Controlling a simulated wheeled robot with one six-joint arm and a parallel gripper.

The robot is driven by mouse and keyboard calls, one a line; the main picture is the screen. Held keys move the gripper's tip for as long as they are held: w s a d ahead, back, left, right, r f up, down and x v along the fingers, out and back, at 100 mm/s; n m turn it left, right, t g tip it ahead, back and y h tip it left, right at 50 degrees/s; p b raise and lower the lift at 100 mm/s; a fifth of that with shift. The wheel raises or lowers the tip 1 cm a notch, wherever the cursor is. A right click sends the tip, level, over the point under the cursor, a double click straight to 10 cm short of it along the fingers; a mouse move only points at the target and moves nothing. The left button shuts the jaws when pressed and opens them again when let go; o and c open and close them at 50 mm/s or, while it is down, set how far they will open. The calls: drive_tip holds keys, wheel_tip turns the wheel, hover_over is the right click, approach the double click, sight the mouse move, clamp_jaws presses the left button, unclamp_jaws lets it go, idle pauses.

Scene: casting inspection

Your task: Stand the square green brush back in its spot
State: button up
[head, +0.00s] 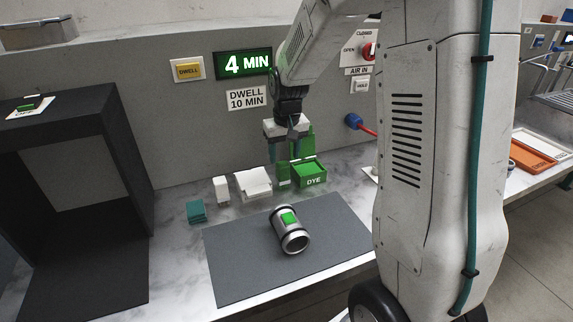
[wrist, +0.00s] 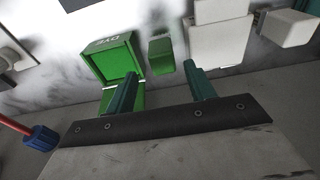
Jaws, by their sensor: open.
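A small square-sided green block, which looks like the green brush (head: 283,178), stands upright on the bench just left of the green DYE box (head: 312,175). In the wrist view the green block (wrist: 161,53) shows beyond and between the fingertips, with the DYE box (wrist: 92,66) close on its left. My gripper (head: 296,152) hangs above them at the back of the bench. In the wrist view my gripper (wrist: 160,72) is open with nothing between its fingers. I cannot tell the exact gap between fingertips and block.
White wipes or a white box (head: 253,184), a small white bottle (head: 222,190) and teal pads (head: 196,211) stand to the left. A metal cylinder (head: 290,232) with a green patch lies on the grey mat (head: 235,265). A black booth (head: 75,180) stands far left.

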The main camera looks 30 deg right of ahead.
drive_tip(key=s+a+r+n, duration=0.1)
drive_tip(key=s+a+r, duration=0.45)
drive_tip(key=s, duration=0.45)
drive_tip(key=s+a+r, duration=0.4)
drive_tip(key=s+r, duration=0.3)
drive_tip(key=s, duration=0.2)
drive_tip(key=s+a+n, duration=0.1)
drive_tip(key=s+a, duration=0.1)
drive_tip(key=s, duration=0.9)
drive_tip(key=shift+a+r, duration=0.15)
